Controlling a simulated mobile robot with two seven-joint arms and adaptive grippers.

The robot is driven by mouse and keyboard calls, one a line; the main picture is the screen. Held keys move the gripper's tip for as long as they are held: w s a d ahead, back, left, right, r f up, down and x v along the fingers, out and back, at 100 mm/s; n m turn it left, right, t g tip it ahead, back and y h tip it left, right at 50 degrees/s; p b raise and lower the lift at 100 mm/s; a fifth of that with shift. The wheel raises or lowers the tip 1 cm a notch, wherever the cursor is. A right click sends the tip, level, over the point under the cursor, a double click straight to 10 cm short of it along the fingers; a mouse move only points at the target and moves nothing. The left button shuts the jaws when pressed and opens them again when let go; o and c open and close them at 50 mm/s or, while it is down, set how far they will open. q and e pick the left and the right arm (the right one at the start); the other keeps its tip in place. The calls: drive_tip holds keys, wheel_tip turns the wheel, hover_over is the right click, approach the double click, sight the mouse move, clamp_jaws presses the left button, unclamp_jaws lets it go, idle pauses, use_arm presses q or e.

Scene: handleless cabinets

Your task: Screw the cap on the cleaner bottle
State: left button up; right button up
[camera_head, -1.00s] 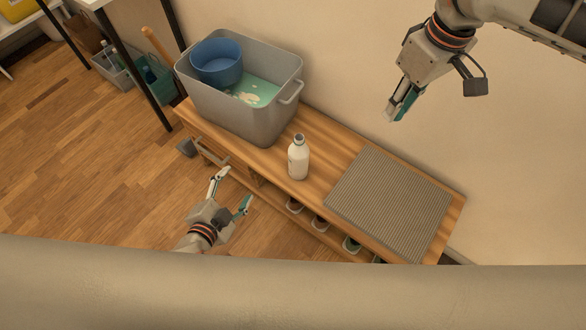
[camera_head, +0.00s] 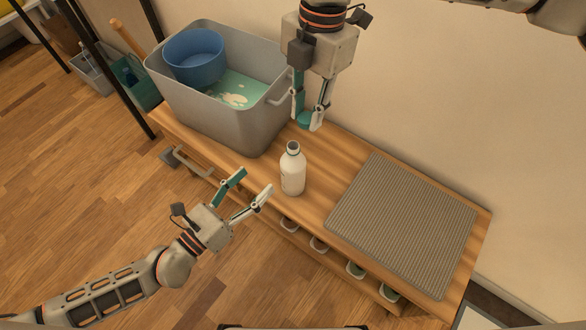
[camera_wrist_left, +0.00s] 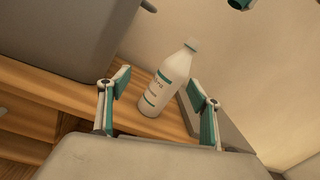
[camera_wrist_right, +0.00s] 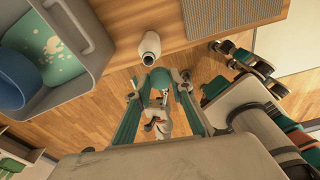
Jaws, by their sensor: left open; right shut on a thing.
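The white cleaner bottle (camera_head: 293,172) stands upright on the wooden bench, its neck open at the top with a dark mouth. My left gripper (camera_head: 255,183) is open and empty, low in front of the bench. In the left wrist view the bottle (camera_wrist_left: 168,84) shows ahead, between the two fingers and apart from them. My right gripper (camera_head: 309,123) points down, shut on a teal cap (camera_head: 304,118), above and behind the bottle. In the right wrist view the cap (camera_wrist_right: 160,77) is between the fingertips, close to the bottle (camera_wrist_right: 150,45) in the picture but apart from it.
A grey bin (camera_head: 222,125) with a blue bowl (camera_head: 195,58) inside stands on the bench left of the bottle. A ribbed grey mat (camera_head: 403,222) lies to the right. Several small containers sit below the bench top. The bench between bottle and mat is clear.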

use_arm(q)
drive_tip(key=f+m, duration=0.1)
drive_tip(key=m, duration=0.1)
drive_tip(key=s+f+m+g+h+b, duration=0.1)
drive_tip(key=m, duration=0.1)
drive_tip(key=f+m+g+h, duration=0.1)
drive_tip(key=m, duration=0.1)
drive_tip(key=shift+s+d+f, duration=0.25)
drive_tip(key=shift+s+d, duration=0.1)
drive_tip(key=shift+s, duration=0.05)
use_arm(e)
drive_tip(key=n, duration=0.1)
drive_tip(key=a+f+n, duration=0.1)
drive_tip(key=w+a+f+n, duration=0.1)
drive_tip(key=shift+w+a+f+n, duration=0.1)
drive_tip(key=shift+a+f+n, duration=0.05)
drive_tip(key=shift+a+n, duration=0.15)
use_arm(q)
drive_tip(key=x, duration=1.2)
drive_tip(key=shift+f, duration=0.15)
drive_tip(key=shift+s, duration=0.1)
drive_tip(key=c, duration=1.7)
use_arm(e)
hover_over(292, 147)
drive_tip(key=shift+w+d+f, duration=0.1)
drive_tip(key=shift+w+f, duration=0.1)
drive_tip(key=shift+f, duration=1.1)
drive_tip(key=shift+w+d+f, duration=0.1)
drive_tip(key=shift+w+f, duration=0.05)
drive_tip(key=shift+f, duration=1.1)
